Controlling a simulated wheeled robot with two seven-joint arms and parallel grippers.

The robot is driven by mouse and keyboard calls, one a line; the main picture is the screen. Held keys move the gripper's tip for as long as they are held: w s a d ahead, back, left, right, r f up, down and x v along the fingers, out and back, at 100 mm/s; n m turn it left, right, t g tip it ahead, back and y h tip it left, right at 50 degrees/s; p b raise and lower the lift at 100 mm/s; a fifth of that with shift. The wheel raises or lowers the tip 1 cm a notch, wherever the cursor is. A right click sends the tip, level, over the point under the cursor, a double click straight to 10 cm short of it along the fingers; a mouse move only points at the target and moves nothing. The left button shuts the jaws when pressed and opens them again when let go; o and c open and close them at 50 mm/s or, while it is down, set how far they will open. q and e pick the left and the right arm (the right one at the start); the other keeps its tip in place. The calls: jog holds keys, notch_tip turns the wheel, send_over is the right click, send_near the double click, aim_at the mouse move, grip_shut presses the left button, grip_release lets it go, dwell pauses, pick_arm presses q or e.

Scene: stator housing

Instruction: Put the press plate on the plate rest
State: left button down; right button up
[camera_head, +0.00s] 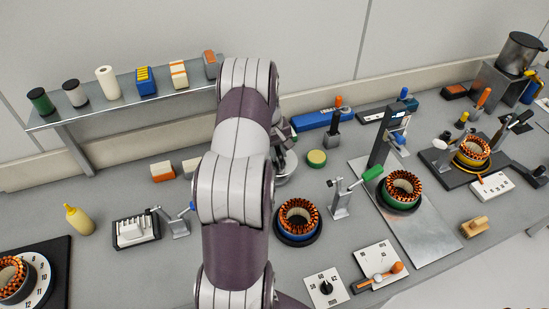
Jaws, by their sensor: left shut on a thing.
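My left arm rises through the middle of the view and hides most of my left gripper (287,152), which is over the back middle of the bench. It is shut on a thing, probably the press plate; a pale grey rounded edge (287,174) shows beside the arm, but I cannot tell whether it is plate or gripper. I cannot make out the plate rest with certainty; it may be behind the arm. My right gripper is not in view.
A wound stator (298,218) stands right of my arm, near a green-handled lever stand (341,200). Another stator (401,188) sits before a dark upright press (386,140). A yellow-green round tin (316,158) lies behind. A shelf (125,105) is at the back left.

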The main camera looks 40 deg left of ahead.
pick_arm(q)
jog(key=f, duration=0.1)
jog(key=f+p, duration=0.1)
jog(key=f, duration=0.2)
jog(key=shift+s+a, duration=0.2)
jog(key=shift+a, duration=0.15)
jog(key=shift+w+a+f, duration=0.1)
jog(key=shift+f, duration=0.25)
jog(key=c, duration=1)
grip_release()
